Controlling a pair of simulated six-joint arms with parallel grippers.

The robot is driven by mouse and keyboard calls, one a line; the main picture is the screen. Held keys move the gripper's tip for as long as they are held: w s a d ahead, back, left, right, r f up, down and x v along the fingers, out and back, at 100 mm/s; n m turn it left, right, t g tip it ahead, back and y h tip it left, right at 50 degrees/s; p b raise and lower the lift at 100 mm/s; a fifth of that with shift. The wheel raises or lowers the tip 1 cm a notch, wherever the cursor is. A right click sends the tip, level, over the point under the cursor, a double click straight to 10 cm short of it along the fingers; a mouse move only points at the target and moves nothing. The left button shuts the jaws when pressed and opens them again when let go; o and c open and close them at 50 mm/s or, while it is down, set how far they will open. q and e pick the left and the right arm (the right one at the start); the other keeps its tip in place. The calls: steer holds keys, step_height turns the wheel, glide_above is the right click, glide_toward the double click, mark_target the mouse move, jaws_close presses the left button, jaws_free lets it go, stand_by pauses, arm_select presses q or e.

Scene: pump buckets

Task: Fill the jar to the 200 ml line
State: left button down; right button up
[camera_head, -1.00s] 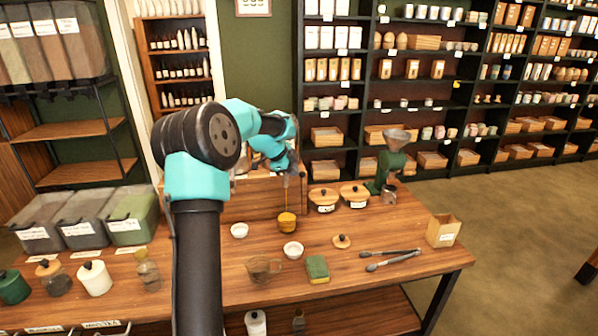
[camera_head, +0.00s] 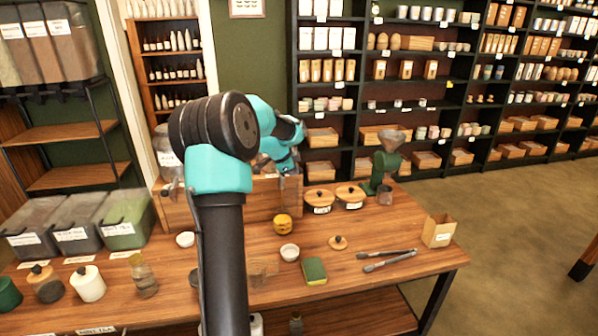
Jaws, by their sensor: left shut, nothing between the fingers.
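My left gripper (camera_head: 289,167) is shut and empty, at the far end of my teal and black arm, near the wooden crate (camera_head: 262,207) at the back of the table. A small container with yellow-orange contents (camera_head: 283,225) stands on the table just in front of the crate, below the gripper. It looks like the jar, but its 200 ml line cannot be read. A thin spout or stream shows faintly above it. The pump under the gripper is too small and hidden to make out. My right gripper is not in view.
A clear glass cup (camera_head: 264,270) is partly behind my arm. A green grinder (camera_head: 384,170) stands at right.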

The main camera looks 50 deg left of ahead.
arm_select(q)
steer(key=shift+s, duration=0.1)
stand_by(0.7)
steer(key=shift+s+a, duration=0.15)
steer(key=shift+s, duration=0.5)
steer(key=s+d+r, duration=0.6)
steer(key=r, duration=0.3)
steer(key=shift+s, duration=0.25)
steer(key=shift+d, duration=0.1)
stand_by(0.4)
